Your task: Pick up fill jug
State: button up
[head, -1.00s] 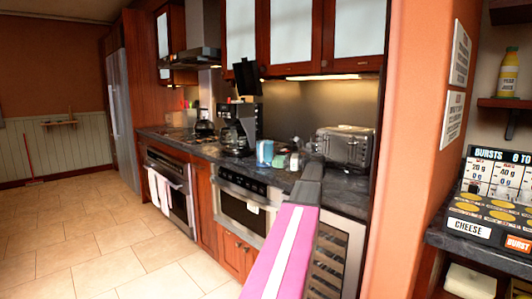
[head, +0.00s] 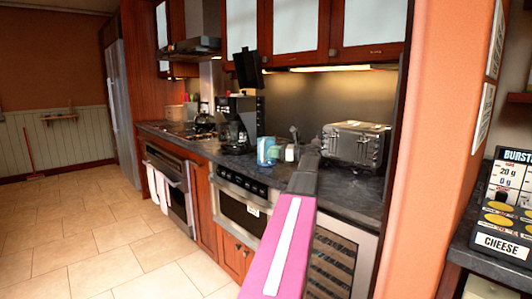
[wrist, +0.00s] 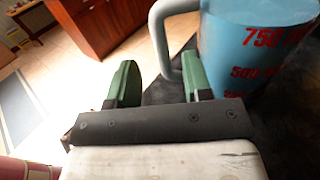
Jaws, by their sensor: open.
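The fill jug (wrist: 255,50) is light blue with red volume marks, upright on the dark counter at the upper right of the wrist view. Its pale blue handle (wrist: 158,35) faces my gripper (wrist: 158,75). The green fingers are open. The handle's lower part appears between them, close to the right finger; I cannot tell whether it touches. In the head view the jug (head: 267,151) looks small on the counter, left of my arm's end. My arm hides part of the counter there, and the fingers are not clear in that view.
A toaster (head: 355,143) stands on the counter right of the jug. A coffee maker (head: 238,124) stands to its left. Small items (head: 291,152) sit beside the jug. An orange wall (head: 438,140) bounds the counter on the right. The tiled floor (head: 110,230) is clear.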

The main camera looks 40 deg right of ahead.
aim_at(263, 160)
jog(key=x, duration=0.5)
jog(key=shift+w+f, duration=0.1)
grip_shut()
dwell(1.3)
